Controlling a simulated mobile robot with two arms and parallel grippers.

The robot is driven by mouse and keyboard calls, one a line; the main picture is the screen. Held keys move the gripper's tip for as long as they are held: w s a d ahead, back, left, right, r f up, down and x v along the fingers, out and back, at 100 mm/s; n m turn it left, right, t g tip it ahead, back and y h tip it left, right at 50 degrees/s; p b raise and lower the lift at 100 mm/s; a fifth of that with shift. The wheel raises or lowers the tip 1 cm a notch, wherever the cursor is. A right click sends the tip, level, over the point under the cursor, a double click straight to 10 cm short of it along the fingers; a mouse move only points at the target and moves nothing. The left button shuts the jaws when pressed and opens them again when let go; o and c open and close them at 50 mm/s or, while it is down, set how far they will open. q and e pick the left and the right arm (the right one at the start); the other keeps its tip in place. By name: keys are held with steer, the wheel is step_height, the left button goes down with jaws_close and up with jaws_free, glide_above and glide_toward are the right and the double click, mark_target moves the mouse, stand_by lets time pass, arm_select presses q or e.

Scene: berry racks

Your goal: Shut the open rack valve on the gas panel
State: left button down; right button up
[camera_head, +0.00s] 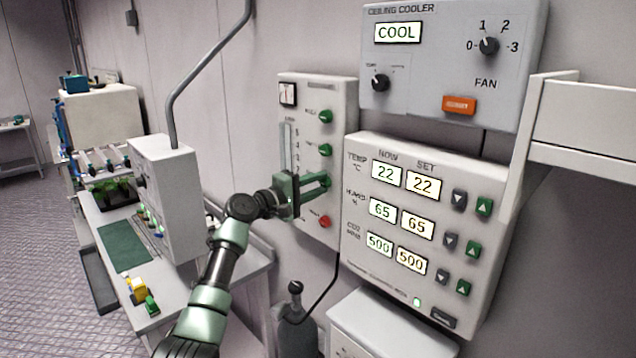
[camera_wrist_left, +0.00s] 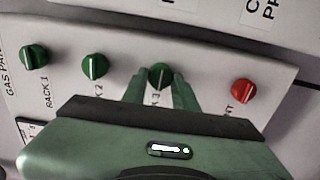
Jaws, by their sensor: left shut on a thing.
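The gas panel (camera_head: 296,110) is a pale box on the wall with a column of green rack valve knobs and a red knob at the bottom. The rack 1 knob (camera_wrist_left: 33,57) and rack 2 knob (camera_wrist_left: 95,67) stand free, each with a pale pointer line. My left gripper (camera_head: 324,180) reaches the panel from the left. In the left wrist view its two green fingers are shut on the third green knob (camera_wrist_left: 160,76), labelled with a 3. The fingers partly hide that knob and its label. My right gripper is not in view.
The red knob (camera_wrist_left: 242,92) sits beside the gripped knob in the wrist view. A climate panel (camera_head: 480,270) with lit readouts stands close right of the gas panel, below a ceiling cooler box (camera_head: 440,75). A gas bottle (camera_head: 296,335) stands below. A bench (camera_head: 180,310) is at the left.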

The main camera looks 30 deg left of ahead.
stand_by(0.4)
arm_select(q)
steer(key=c, duration=1.1)
jaws_free()
steer(key=shift+a, duration=0.1)
steer(key=shift+s, duration=0.1)
steer(key=shift+s+a+f+b, duration=0.15)
steer(key=shift+s+b, duration=0.15)
steer(key=shift+s, duration=0.1)
steer(key=b+v, duration=0.2)
steer(key=v, duration=0.4)
steer(key=shift+s+a, duration=0.2)
steer(key=shift+s, duration=0.15)
